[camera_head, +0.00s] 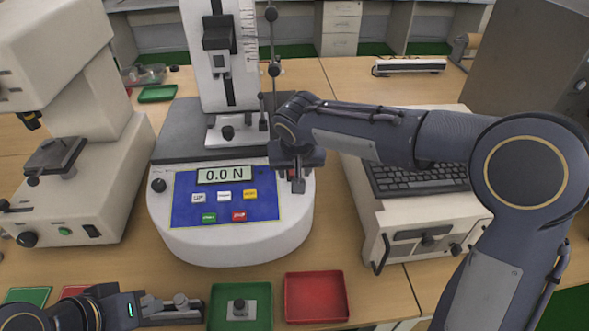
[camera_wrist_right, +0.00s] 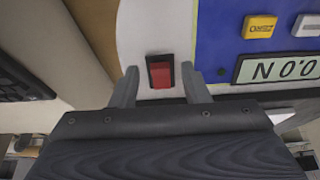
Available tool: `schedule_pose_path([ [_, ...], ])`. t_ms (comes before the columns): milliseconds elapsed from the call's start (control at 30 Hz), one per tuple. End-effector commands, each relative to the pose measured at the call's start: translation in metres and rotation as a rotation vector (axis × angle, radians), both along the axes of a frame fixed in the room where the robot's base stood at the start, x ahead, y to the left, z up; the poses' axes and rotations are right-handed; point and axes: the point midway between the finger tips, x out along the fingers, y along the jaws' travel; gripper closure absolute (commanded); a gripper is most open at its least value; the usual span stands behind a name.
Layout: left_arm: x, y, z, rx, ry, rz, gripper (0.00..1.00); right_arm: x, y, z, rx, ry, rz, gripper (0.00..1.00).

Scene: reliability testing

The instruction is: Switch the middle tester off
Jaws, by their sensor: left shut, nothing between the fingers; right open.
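The middle tester (camera_head: 235,245) is a white machine with a blue panel, coloured buttons and a display (camera_head: 223,175) reading "0.0 N". Its red rocker switch (camera_wrist_right: 160,74) in a black frame shows in the right wrist view. In the head view my right gripper (camera_head: 297,183) is at the right side of the tester's front and mostly hides the switch. In the right wrist view the open right gripper (camera_wrist_right: 160,90) has one finger on each side of the switch, with nothing held. My left gripper (camera_head: 188,309) is shut and empty, low at the left.
Another white tester (camera_head: 75,195) stands on the left. A beige machine with a keyboard (camera_head: 425,210) stands on the right. A green tray (camera_head: 240,322) holding a metal part and an empty red tray (camera_head: 316,297) lie in front.

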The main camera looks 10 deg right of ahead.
Motion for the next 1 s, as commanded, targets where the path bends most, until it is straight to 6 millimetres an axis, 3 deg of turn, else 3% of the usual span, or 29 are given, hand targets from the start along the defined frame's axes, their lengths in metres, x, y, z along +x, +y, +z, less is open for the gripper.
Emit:
schedule_pose_path([
  [267, 0.000, 0.000, 0.000, 0.000, 0.000, 0.000, 1.00, 0.001, 0.000, -0.002, 0.000, 0.000, 0.001, 0.58],
  [600, 0.000, 0.000, 0.000, 0.000, 0.000, 0.000, 1.00, 0.001, 0.000, -0.002, 0.001, 0.000, 0.001, 1.00],
  [767, 0.000, 0.000, -0.006, 0.000, 0.000, 0.000, 1.00, 0.000, 0.000, -0.004, -0.001, -0.010, 0.002, 1.00],
  [1000, 0.000, 0.000, -0.041, 0.000, 0.000, 0.000, 1.00, -0.002, 0.001, -0.011, 0.000, -0.093, 0.004, 1.00],
])
